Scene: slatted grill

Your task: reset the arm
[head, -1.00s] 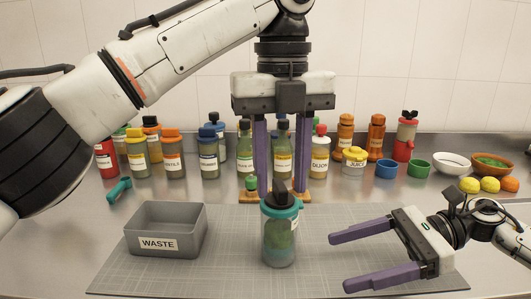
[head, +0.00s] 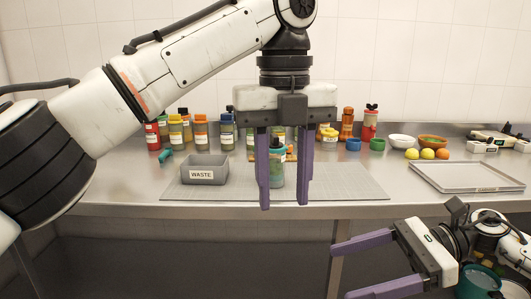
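My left gripper (head: 284,206) hangs pointing down at the centre of the head view. Its two purple fingers are spread with nothing held between them. A teal-capped bottle (head: 277,172) stands upright on the grey mat behind the fingers and is partly hidden by them. My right gripper (head: 340,274) is at the lower right, in front of and below the counter edge. Its purple fingers point left, are apart and hold nothing.
The grey mat (head: 345,190) lies on the steel counter with a grey waste bin (head: 205,174) on its left part. Several sauce bottles and bowls line the back. A metal tray (head: 465,178) lies at the right. Floor space is open in front of the counter.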

